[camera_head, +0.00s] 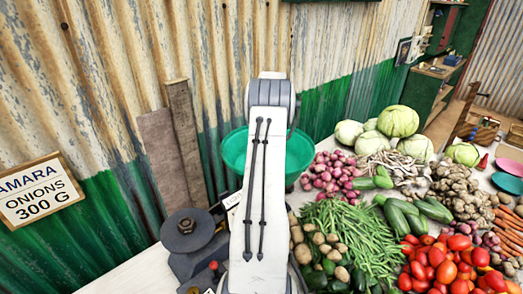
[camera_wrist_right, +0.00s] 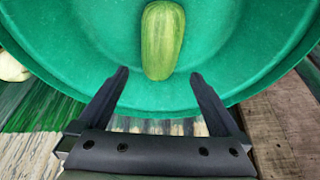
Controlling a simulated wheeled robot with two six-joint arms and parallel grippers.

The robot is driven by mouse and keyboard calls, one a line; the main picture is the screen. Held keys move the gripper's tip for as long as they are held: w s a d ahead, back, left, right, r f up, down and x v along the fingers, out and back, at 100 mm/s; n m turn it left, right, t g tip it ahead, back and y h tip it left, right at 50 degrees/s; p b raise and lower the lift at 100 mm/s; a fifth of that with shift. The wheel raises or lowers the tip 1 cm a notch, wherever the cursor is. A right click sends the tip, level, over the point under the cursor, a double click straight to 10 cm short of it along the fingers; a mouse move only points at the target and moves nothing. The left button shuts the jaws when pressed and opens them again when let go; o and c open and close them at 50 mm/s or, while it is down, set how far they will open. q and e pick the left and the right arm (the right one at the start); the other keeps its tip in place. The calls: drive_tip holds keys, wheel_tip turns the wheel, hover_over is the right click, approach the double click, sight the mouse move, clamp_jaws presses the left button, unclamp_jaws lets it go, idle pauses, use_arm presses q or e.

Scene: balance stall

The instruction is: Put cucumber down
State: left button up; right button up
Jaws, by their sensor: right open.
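A green cucumber (camera_wrist_right: 163,40) with paler stripes lies in the green bowl (camera_wrist_right: 90,45) in the right wrist view. My right gripper (camera_wrist_right: 159,75) is open, its two dark fingers apart. In that picture the cucumber's near end shows between the fingertips, with a gap on both sides; I cannot tell how far below them it lies. In the head view the green bowl (camera_head: 299,155) stands by the wall, partly covered by a white arm link of mine. The bowl's cucumber and my right gripper are hidden there. My left gripper is in neither view.
Vegetables crowd the table right of the bowl: red onions (camera_head: 330,172), cucumbers (camera_head: 402,216), green beans (camera_head: 352,232), tomatoes (camera_head: 440,262) and cabbages (camera_head: 398,121). A dark scale-like device (camera_head: 188,232) stands left of my arm. A corrugated wall (camera_head: 120,70) closes the back.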

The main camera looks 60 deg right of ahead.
drive_tip(key=b+v, duration=0.1)
drive_tip(key=v, duration=0.5)
